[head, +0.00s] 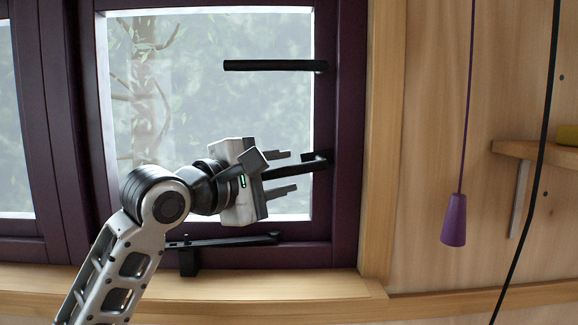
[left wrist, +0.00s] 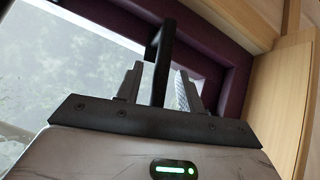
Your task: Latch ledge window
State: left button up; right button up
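The ledge window has a dark purple frame (head: 345,130) with pale glass. A black handle (head: 312,163) sits on its right side and juts left over the glass. My left gripper (head: 290,172) is open in front of the window, with one finger above the handle and one below. In the left wrist view, the handle (left wrist: 162,60) stands between the two fingers, with a gap visible on each side. A black stay bar (head: 225,241) lies along the bottom of the frame. My right gripper is not in view.
Another black bar (head: 275,66) juts left from the frame higher up. A wooden sill (head: 270,287) runs below the window. To the right hang a purple cord pull (head: 454,220) and a black cable (head: 538,135), near a small wooden shelf (head: 530,152).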

pick_arm(q)
jog(key=shift+x, duration=1.25)
grip_shut()
